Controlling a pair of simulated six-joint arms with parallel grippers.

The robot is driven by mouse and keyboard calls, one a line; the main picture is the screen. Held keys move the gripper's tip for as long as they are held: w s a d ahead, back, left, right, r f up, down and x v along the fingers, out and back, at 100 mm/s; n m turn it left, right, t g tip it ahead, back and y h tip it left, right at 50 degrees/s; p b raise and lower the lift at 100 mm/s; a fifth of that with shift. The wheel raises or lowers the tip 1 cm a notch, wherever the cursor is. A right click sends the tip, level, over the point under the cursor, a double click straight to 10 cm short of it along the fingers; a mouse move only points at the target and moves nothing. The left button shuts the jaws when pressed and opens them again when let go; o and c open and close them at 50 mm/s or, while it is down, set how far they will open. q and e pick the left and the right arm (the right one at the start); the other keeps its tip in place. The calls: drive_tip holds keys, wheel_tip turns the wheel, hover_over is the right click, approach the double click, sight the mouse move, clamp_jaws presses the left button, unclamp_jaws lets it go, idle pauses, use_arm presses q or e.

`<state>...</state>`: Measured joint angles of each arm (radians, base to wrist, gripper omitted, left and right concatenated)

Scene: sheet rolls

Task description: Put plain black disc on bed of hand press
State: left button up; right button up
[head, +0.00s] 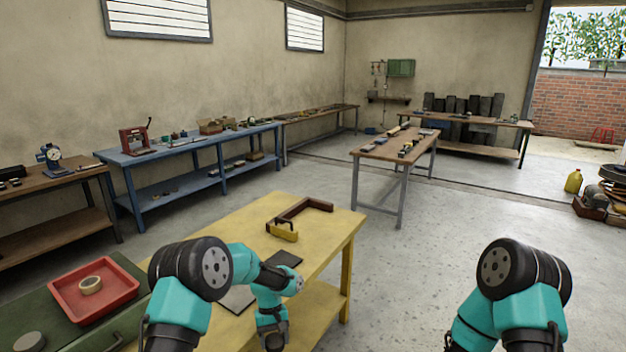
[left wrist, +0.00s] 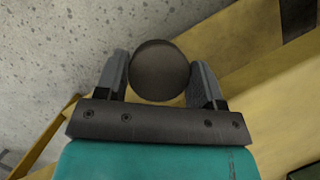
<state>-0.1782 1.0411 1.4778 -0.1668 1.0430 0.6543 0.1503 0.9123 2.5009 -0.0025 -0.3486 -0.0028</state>
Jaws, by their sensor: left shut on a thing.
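In the left wrist view, a plain black disc (left wrist: 160,70), round and dark, sits between the two grey fingers of my left gripper (left wrist: 161,76), which is shut on it. In the head view my left gripper (head: 275,342) points down at the bottom edge, beside the front of the yellow table; the disc cannot be made out there. A red hand press (head: 135,139) stands on the blue bench at the left back, far from my gripper; its bed is too small to tell clearly. My right gripper is out of the picture.
The yellow table (head: 236,229) holds a brown frame (head: 304,208), a yellow-handled piece and dark flat sheets. A red tray (head: 94,290) with a tape ring (head: 91,285) lies on a green surface at left. Open floor separates the yellow table from the blue bench (head: 195,143).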

use_arm(q)
drive_tip(key=s+d+f+m+y, duration=0.1)
drive_tip(key=s+d+f+m, duration=0.2)
drive_tip(key=f, duration=0.6)
drive_tip(key=shift+d, duration=0.5)
drive_tip(key=shift+s, duration=0.1)
drive_tip(key=a+r+m, duration=0.1)
drive_tip(key=a+r, duration=0.3)
drive_tip(key=r, duration=0.4)
drive_tip(key=s+a+r+m+y, duration=0.1)
drive_tip(key=a+r, duration=0.4)
drive_tip(key=r, duration=0.3)
drive_tip(key=a+r+m, duration=0.1)
drive_tip(key=a+r, duration=0.4)
drive_tip(key=r, duration=0.4)
drive_tip(key=shift+s+m+y, duration=0.2)
drive_tip(key=shift+m+y, duration=0.1)
drive_tip(key=shift+m, duration=0.1)
